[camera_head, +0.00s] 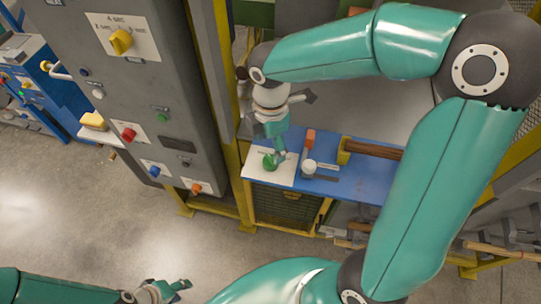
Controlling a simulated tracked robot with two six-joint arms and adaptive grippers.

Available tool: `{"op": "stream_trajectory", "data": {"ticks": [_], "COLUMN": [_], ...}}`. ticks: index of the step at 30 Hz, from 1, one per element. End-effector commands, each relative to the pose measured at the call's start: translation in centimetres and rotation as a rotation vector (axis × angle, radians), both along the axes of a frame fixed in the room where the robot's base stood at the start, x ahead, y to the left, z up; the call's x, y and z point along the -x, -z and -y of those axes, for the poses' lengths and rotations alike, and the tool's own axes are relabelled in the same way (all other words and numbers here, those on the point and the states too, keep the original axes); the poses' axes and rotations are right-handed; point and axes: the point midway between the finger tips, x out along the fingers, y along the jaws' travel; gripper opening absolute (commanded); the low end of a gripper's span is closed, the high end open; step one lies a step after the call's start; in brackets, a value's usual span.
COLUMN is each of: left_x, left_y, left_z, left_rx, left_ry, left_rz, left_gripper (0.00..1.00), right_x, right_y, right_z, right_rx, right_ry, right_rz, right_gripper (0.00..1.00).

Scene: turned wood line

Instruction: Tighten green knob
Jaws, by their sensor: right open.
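A green knob (268,162) sits on a white plate (259,175) at the left end of the blue bench top (345,184). My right gripper (276,154) reaches down from the upper right, with its open fingers at the knob and partly covering it. I cannot tell whether the fingers touch the knob. My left gripper (181,286) is low at the bottom left, over the floor and away from the bench; its finger gap is unclear.
A grey cabinet (178,85) with a yellow dial (121,41), red, blue, orange and small green controls stands left of the bench. An orange-handled tool (309,139) and a white round piece (309,167) lie right of the plate. Open floor is in front.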

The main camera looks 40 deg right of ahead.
Motion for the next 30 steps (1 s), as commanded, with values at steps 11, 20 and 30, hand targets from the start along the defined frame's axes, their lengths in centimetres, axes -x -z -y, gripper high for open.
{"op": "stream_trajectory", "data": {"ticks": [11, 20, 30], "left_x": [0.0, 0.0, 0.0], "left_y": [0.0, 0.0, 0.0], "left_z": [0.0, 0.0, 0.0], "left_rx": [0.000, 0.000, 0.000], "left_ry": [0.000, 0.000, 0.000], "left_rz": [0.000, 0.000, 0.000], "left_gripper": [0.40, 0.40, 0.40], "right_x": [0.1, 0.0, 0.0], "right_y": [5.5, 6.0, 6.0], "right_z": [0.1, 0.1, 0.1], "right_rx": [0.001, 0.000, 0.000], "right_ry": [0.001, 0.002, 0.002], "right_rz": [-0.002, 0.001, 0.001], "right_gripper": [0.68, 0.68, 0.24]}}
